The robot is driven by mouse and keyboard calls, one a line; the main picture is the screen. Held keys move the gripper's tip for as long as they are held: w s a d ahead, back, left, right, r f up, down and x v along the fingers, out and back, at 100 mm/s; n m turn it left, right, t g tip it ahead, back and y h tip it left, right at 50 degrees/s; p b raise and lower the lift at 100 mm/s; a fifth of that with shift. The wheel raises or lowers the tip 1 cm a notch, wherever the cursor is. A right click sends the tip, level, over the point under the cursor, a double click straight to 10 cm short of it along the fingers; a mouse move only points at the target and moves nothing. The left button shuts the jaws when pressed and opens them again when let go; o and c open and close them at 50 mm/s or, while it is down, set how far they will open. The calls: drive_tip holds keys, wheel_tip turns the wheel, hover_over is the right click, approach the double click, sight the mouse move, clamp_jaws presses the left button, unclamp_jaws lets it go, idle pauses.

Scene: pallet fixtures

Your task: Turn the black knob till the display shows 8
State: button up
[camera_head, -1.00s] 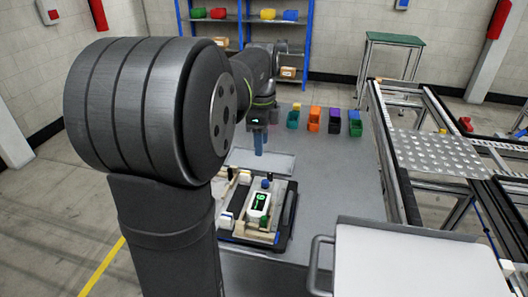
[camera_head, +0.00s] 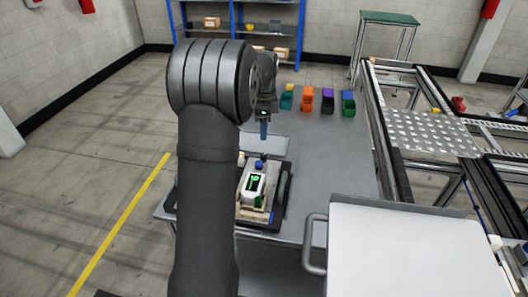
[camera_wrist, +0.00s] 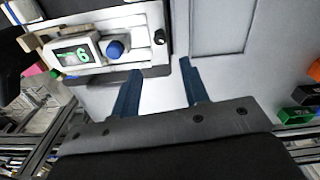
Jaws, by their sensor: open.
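A white device with a lit green display (camera_wrist: 75,53) sits on a fixture at the upper left of the wrist view. The display shows a glyph like a 6, but its right way up is unclear. A blue knob (camera_wrist: 115,48) stands beside it. A small black round part (camera_wrist: 159,37), which looks like the black knob, is to its right. In the head view the device (camera_head: 245,198) stands on a dark base (camera_head: 282,188). My gripper (camera_wrist: 159,84) is open and empty, its blue fingers apart from the fixture. It also shows in the head view (camera_head: 264,136), beyond the device.
Orange (camera_head: 306,100), purple (camera_head: 328,101) and green bins stand at the back of the grey table. A metal roller frame with a perforated plate (camera_head: 430,133) is at the right. A white-topped cart (camera_head: 400,260) with a handle is at the front right.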

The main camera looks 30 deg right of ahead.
sight(264, 155)
wheel_tip(264, 155, down, 10)
drive_tip(key=shift+f, duration=0.2)
clamp_jaws()
